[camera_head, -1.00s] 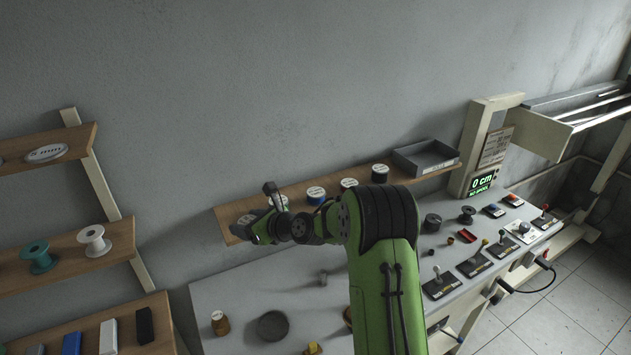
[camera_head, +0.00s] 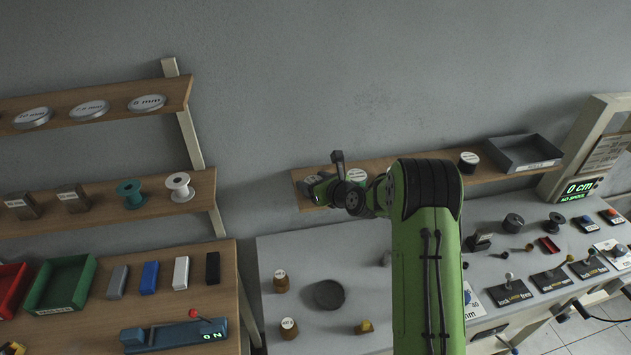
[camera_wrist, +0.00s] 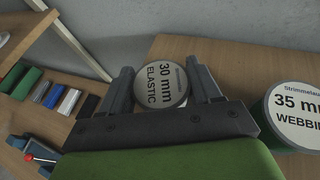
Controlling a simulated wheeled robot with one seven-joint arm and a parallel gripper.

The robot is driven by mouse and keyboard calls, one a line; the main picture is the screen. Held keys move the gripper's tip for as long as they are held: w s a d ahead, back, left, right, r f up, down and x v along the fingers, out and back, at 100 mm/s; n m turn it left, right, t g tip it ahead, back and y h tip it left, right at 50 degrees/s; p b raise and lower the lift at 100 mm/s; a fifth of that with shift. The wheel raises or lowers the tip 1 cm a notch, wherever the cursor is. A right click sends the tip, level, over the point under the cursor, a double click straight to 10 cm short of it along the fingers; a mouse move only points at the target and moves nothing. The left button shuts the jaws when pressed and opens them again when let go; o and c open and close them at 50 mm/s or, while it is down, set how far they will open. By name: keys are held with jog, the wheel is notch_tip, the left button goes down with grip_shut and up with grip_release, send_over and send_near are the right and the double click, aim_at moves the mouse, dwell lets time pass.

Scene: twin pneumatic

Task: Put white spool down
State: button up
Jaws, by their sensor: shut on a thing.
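My gripper (camera_head: 320,188) is at the left end of the wooden wall shelf, seen from behind my arm. In the wrist view its two fingers (camera_wrist: 163,92) are shut on a round reel with a white label (camera_wrist: 162,84) reading "30 mm ELASTIC". I cannot tell whether the reel touches the shelf (camera_wrist: 225,60). A small white spool (camera_head: 179,187) stands upright on the middle left shelf, beside a teal spool (camera_head: 131,194), well away from my gripper.
A "35 mm WEBBING" reel (camera_wrist: 298,115) stands close to the right of my gripper. Another reel (camera_head: 469,161) and a grey tray (camera_head: 523,153) are further right on the shelf. The workbench (camera_head: 290,245) below holds jars, a dark dish and control levers. The wall is close behind.

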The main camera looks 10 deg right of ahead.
jog(key=shift+s+f, duration=0.1)
jog(key=o, duration=1.1)
jog(key=shift+o, duration=0.2)
jog(key=b+v, duration=0.2)
jog(key=v, duration=1)
jog(key=s+a+r+n+g+h, duration=0.1)
jog(key=s+a+r+n+g, duration=0.15)
jog(key=s+n, duration=0.55)
jog(key=s+a+r+n+g, duration=0.2)
jog(key=s+a+r+n, duration=0.25)
jog(key=n, duration=0.45)
jog(key=s+d+n+g+h, duration=0.35)
jog(key=s+n, duration=1.05)
jog(key=s, duration=0.7)
jog(key=shift+t+h, duration=0.25)
jog(key=shift+t, duration=0.25)
jog(key=f+b, duration=0.5)
jog(key=b, duration=0.1)
jog(key=shift+w+d+f, duration=0.1)
jog(key=shift+w+f, duration=0.1)
jog(key=shift+f, duration=0.15)
